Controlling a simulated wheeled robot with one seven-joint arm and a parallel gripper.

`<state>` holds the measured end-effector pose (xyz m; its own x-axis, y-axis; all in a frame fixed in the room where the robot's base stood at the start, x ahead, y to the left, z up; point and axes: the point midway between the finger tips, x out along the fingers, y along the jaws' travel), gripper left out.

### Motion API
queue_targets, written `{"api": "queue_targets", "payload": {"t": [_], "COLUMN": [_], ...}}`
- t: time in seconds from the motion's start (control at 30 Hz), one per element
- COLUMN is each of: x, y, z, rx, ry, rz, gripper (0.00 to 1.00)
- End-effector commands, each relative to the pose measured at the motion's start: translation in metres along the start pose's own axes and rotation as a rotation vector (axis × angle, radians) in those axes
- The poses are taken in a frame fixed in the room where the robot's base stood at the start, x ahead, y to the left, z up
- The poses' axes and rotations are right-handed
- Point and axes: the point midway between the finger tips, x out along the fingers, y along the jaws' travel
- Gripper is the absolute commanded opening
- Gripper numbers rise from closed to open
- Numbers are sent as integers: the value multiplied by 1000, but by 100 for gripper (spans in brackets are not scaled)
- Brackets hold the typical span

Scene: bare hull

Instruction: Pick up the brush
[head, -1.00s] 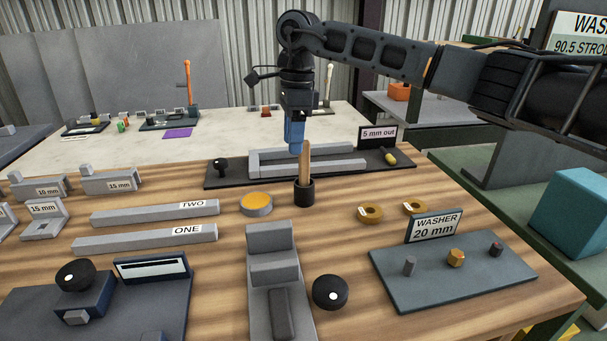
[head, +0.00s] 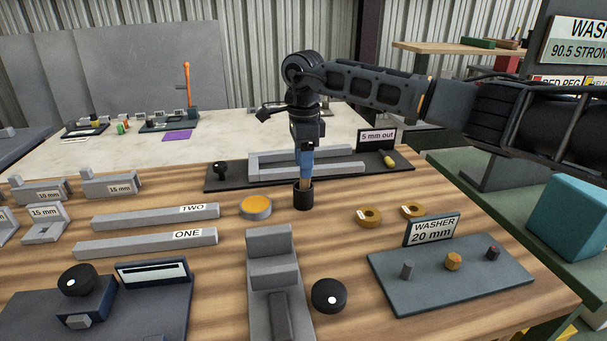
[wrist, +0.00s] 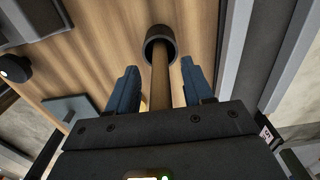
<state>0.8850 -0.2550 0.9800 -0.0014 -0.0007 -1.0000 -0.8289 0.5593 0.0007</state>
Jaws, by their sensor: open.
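The brush shows as a wooden handle (head: 305,183) standing upright in a small black cup (head: 303,197) on the wooden bench. My gripper (head: 306,178) points down just above the cup, with its blue fingers around the upper handle. In the wrist view the handle (wrist: 160,85) runs between the two open fingers of my gripper (wrist: 158,88), with a gap on each side, and enters the cup (wrist: 160,42). The brush's lower end is hidden inside the cup.
Behind the cup lies a dark fixture with grey bars (head: 310,169) and a "5 mm out" sign (head: 377,137). An orange-topped disc (head: 255,207) is left of the cup, brass rings (head: 369,216) are to the right, and a grey stepped block (head: 271,262) is in front.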

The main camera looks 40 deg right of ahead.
Motion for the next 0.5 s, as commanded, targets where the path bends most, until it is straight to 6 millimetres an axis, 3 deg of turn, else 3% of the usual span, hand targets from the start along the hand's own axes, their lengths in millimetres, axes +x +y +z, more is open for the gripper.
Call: {"api": "queue_targets", "payload": {"t": [0.27, 0.5], "x": [3, 3], "y": [0, 0], "z": [0, 0], "rx": [0, 0], "ry": [0, -1], "rz": [-1, -1], "gripper": [51, 28]}}
